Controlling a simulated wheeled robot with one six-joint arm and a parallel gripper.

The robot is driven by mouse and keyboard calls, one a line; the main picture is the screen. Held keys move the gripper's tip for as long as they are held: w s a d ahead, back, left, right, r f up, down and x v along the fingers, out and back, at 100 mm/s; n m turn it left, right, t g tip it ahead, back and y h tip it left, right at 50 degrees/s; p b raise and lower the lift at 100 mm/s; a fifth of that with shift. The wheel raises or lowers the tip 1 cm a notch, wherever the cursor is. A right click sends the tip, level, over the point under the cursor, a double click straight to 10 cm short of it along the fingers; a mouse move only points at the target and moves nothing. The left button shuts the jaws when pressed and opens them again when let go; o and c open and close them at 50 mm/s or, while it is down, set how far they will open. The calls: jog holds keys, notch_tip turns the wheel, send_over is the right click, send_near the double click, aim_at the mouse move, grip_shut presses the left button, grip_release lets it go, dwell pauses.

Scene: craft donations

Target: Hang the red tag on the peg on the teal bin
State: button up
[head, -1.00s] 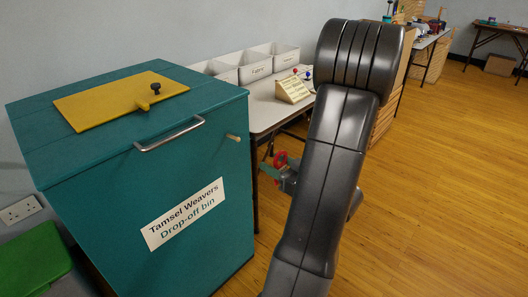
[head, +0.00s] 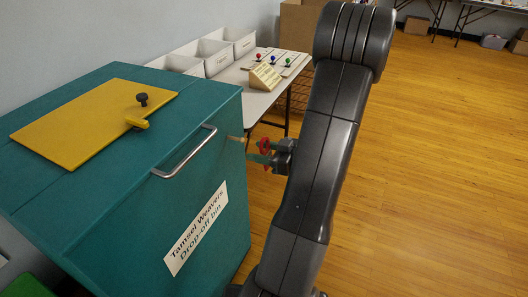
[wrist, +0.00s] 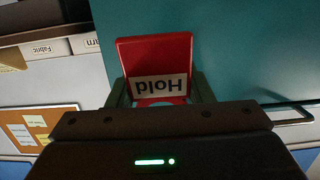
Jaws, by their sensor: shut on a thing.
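The teal bin (head: 130,205) fills the left of the head view. A short pale peg (head: 239,139) sticks out from its front face, right of the metal handle. My gripper (head: 261,155) is shut on the red tag (head: 265,145), close to the peg and to its right; I cannot tell whether they touch. In the wrist view the red tag (wrist: 153,55) shows upside-down "Hold" lettering on a white label. It is between the fingers of my gripper (wrist: 160,92), with the teal bin (wrist: 250,50) behind it. The peg is not visible there.
A yellow lid (head: 90,125) with a black knob and a metal handle (head: 185,152) are on the bin. Behind stands a table (head: 262,102) with white trays (head: 215,57) and a small sloped stand (head: 264,78). Open wooden floor (head: 430,180) lies right.

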aim_at(229, 144)
jog(key=shift+r+b+x, duration=0.15)
jog(key=shift+b+x, duration=0.4)
jog(key=shift+x, duration=1.45)
jog(key=shift+r+b+x, duration=0.15)
jog(key=shift+b+x, duration=0.4)
jog(key=shift+x, duration=1.5)
jog(key=shift+a, duration=0.15)
jog(key=shift+w+f, duration=0.15)
jog(key=shift+f, duration=0.05)
